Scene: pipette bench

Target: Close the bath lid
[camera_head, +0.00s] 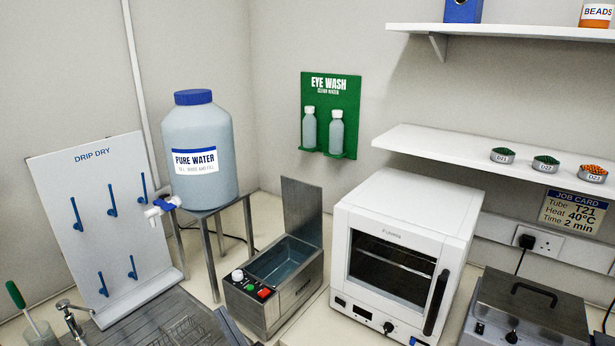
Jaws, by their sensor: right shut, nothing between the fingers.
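The bath (302,307) is a small grey metal box with water (284,262) in its open basin. Its lid (302,213) is a flat grey plate that stands upright at the back edge, so the bath is open. The sloped black control panel (252,287) at its left front carries a white knob, a green button and a red switch. I cannot make out either gripper in the head view, and nothing is seen touching the lid.
A white oven (405,245) stands close right of the bath. A water drum (199,140) on a metal stand and a drip-dry rack (105,225) are to the left, with a sink (160,325) in front. A grey lidded device (530,305) sits far right. Shelves (480,160) hang above the oven.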

